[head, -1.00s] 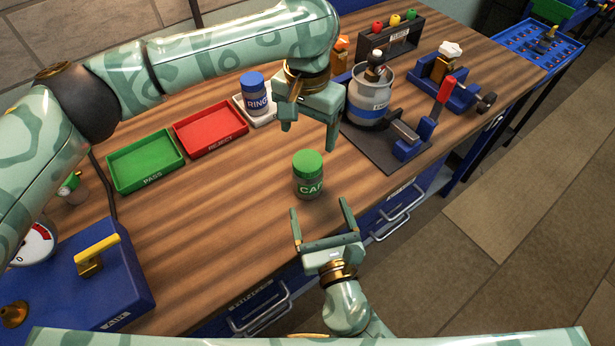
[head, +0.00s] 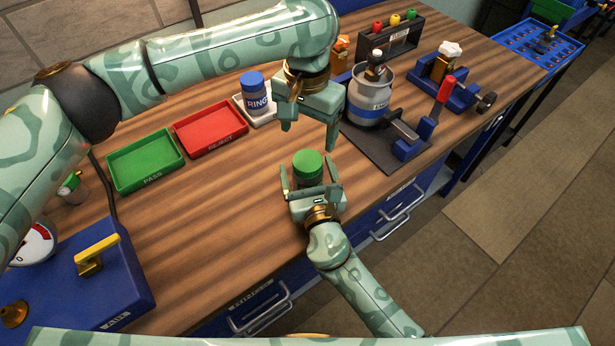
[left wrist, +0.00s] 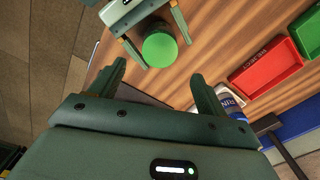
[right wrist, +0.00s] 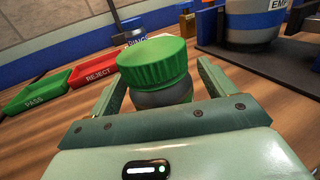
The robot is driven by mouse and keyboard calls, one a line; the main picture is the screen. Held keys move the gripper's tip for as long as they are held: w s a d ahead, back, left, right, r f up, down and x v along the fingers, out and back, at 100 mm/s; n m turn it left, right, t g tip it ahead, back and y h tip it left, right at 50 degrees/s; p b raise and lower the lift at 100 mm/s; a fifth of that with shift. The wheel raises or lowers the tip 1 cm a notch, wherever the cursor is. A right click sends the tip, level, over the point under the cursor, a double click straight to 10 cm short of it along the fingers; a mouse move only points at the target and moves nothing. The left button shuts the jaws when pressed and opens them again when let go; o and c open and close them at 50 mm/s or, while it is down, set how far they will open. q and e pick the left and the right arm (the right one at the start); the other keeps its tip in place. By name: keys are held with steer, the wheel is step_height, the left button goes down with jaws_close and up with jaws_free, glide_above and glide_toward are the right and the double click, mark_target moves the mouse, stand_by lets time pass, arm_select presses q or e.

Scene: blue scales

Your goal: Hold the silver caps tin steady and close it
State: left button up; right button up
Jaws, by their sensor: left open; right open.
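The caps tin (head: 307,178) stands upright on the bench, with a green ribbed lid (head: 307,163) on top. Its body looks grey in the right wrist view (right wrist: 163,97); I cannot tell how tight the lid sits. My right gripper (head: 308,170) is open and low, with one finger on each side of the tin's body and gaps visible in the right wrist view. My left gripper (head: 308,137) is open and empty, pointing down above and behind the tin. The left wrist view shows the green lid (left wrist: 160,49) beyond its fingertips. The tin's label is hidden.
A green PASS tray (head: 147,178), a red REJECT tray (head: 205,147) and a blue-lidded RINGS tin (head: 254,95) stand behind to the left. A grey canister (head: 370,95) and a red-handled fixture (head: 428,120) stand on a dark mat to the right.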

mark_target(307, 160)
jaws_close()
stand_by(0.3)
arm_select(q)
steer(key=shift+f, duration=4)
